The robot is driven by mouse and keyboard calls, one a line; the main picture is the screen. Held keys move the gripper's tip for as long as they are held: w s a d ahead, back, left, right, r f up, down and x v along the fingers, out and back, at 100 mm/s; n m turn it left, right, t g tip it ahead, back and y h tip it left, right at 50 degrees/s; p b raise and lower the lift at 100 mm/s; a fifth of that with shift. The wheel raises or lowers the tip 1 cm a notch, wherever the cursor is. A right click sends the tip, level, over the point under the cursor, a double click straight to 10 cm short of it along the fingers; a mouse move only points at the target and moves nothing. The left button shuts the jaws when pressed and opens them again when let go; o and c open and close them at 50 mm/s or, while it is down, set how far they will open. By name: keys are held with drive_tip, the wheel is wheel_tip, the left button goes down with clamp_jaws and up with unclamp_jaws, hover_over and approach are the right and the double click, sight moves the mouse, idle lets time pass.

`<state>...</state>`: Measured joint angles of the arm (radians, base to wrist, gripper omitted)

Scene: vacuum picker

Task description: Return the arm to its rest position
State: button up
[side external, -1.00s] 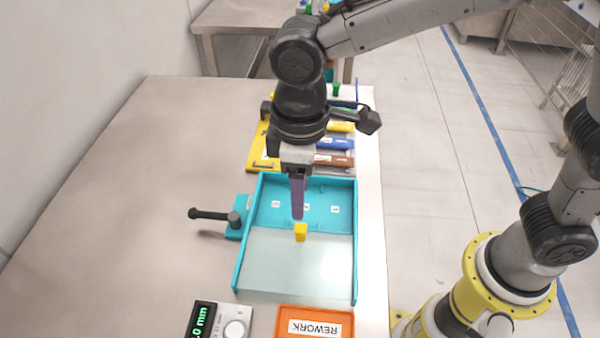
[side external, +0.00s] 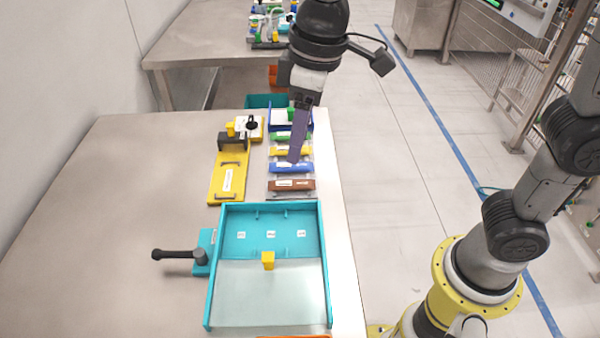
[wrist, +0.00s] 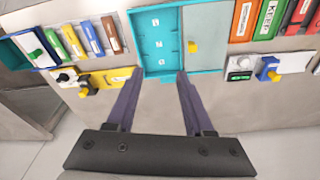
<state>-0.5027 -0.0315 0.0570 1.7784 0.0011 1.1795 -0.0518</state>
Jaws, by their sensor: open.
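My gripper (side external: 293,160) hangs above the table on the far side of the teal tray, over the row of coloured blocks in the side external view. In the wrist view my gripper (wrist: 157,75) shows two purple fingers spread wide apart with nothing between them.
A teal clamp with a black handle (side external: 175,254) stands left of the tray. A yellow plate fixture (side external: 228,183) and coloured blocks (side external: 292,168) lie behind it. The table's left part is bare.

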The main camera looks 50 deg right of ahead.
drive_tip(key=s+d+r+m+t, duration=0.1)
drive_tip(key=s+d+m, duration=0.1)
drive_tip(key=s+d, duration=0.35)
drive_tip(key=s+d+r+m+t, duration=0.1)
drive_tip(key=s+d+m+t, duration=0.1)
drive_tip(key=d, duration=0.6)
drive_tip(key=s+d+f+m+t, duration=0.1)
drive_tip(key=s+d+f+m, duration=0.1)
drive_tip(key=s+f, duration=0.4)
drive_tip(key=shift+s+d+h, duration=0.4)
drive_tip(key=shift+s+d, duration=0.05)
drive_tip(key=shift+d, duration=0.25)
